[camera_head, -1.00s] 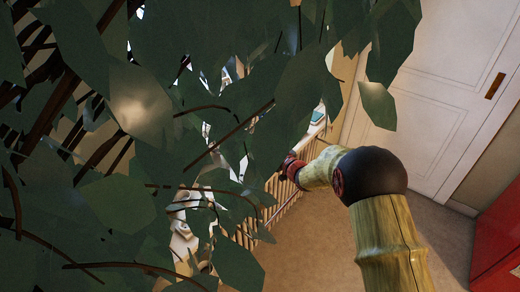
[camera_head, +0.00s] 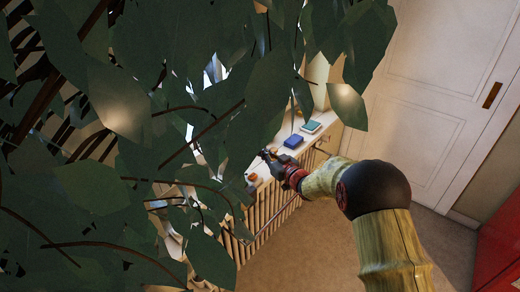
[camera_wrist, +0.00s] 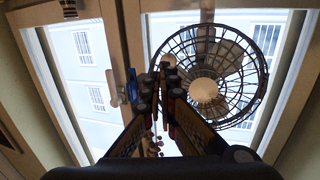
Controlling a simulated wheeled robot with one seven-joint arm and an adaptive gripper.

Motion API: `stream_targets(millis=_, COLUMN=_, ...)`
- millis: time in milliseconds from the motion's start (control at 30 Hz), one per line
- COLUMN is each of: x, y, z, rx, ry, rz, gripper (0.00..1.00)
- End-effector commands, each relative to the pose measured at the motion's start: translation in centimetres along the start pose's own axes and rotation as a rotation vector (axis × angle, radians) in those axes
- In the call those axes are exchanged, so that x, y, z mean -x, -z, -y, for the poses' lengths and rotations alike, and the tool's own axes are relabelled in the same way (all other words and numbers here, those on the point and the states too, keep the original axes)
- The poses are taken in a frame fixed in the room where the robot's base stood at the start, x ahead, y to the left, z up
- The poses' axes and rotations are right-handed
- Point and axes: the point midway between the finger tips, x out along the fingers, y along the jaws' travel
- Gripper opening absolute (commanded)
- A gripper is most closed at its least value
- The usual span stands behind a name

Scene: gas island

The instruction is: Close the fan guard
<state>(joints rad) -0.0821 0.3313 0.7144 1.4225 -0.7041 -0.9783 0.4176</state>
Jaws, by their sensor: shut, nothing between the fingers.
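The fan shows in the wrist view, with a round black wire guard (camera_wrist: 252,55) and a pale round hub (camera_wrist: 204,90). It is in front of a bright window, right of centre. My gripper (camera_wrist: 160,76) is shut and empty, with its fingertips overlapping the guard's left edge in the picture. I cannot tell whether they touch it, or how far the guard stands open. In the head view my gripper (camera_head: 268,156) is beside the leaves, above a slatted-front ledge. The fan is not recognizable there, as leaves cover much of that side.
Dark green leaves (camera_head: 180,60) fill the left of the head view. A white door (camera_head: 440,90) and a red cabinet (camera_head: 500,245) are right. Floor (camera_head: 310,250) is clear below my arm.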

Motion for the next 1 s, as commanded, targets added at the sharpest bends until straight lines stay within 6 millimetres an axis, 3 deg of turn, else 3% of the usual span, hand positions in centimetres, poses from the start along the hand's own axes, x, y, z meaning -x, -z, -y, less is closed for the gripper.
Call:
stream_targets(millis=500, x=7.6, y=0.4, z=-1.7, rx=0.002, ry=-0.001, rz=-0.002, gripper=0.00)
stream_targets(millis=800, x=8.7, y=0.0, z=-2.0, rx=0.012, ry=-0.002, rz=0.004, gripper=0.00)
stream_targets(millis=933, x=8.9, y=-2.5, z=-3.3, rx=0.040, ry=-0.051, rz=0.099, gripper=0.00)
stream_targets(millis=1000, x=9.8, y=-5.7, z=-4.6, rx=0.041, ry=-0.109, rz=0.207, gripper=0.00)
